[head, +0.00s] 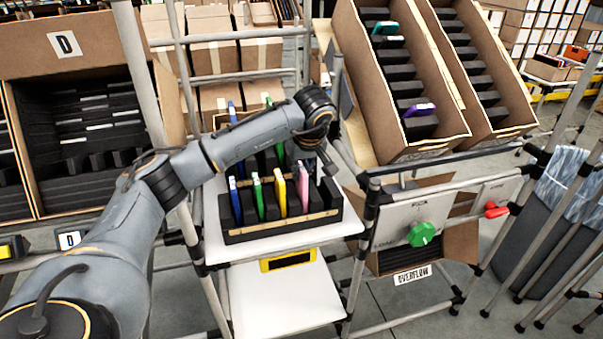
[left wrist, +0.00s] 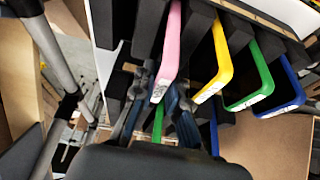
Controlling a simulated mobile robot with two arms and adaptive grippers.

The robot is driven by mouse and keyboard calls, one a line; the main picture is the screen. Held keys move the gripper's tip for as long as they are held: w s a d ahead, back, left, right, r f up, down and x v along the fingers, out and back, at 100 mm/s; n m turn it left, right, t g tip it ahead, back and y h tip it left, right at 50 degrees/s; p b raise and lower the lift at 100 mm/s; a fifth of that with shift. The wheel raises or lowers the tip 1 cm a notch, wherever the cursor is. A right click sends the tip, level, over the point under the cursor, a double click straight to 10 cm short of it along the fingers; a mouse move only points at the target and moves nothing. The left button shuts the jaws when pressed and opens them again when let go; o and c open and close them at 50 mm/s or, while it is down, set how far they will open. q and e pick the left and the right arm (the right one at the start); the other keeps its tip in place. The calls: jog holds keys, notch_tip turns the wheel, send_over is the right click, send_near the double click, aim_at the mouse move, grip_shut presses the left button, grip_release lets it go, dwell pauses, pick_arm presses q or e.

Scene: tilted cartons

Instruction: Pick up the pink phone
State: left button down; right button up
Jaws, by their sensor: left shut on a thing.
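The pink phone (head: 303,188) stands upright in a slot of the black foam rack (head: 282,233), at the right end of a row of phones. It also shows in the left wrist view (left wrist: 171,48). My left gripper (head: 307,165) is over the rack from above, its fingers on either side of the pink phone's near end in the left wrist view (left wrist: 157,100). It is shut on the pink phone, which still sits in its slot. The gripper's fingertips are partly hidden by the arm in the head view. My right gripper is not in view.
Yellow (head: 281,193), green (head: 257,196) and blue (head: 235,200) phones stand left of the pink one. The rack rests on a white shelf (head: 215,243) between metal posts. Tilted cartons (head: 440,140) stand at the right, with a purple phone (head: 420,110) in one.

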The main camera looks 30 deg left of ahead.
pick_arm(q)
notch_tip(320, 180, up, 17)
jog(key=p, duration=1.2)
jog(key=shift+s+f+p, duration=0.15)
jog(key=shift+f+p, duration=0.05)
jog(key=shift+p, duration=0.2)
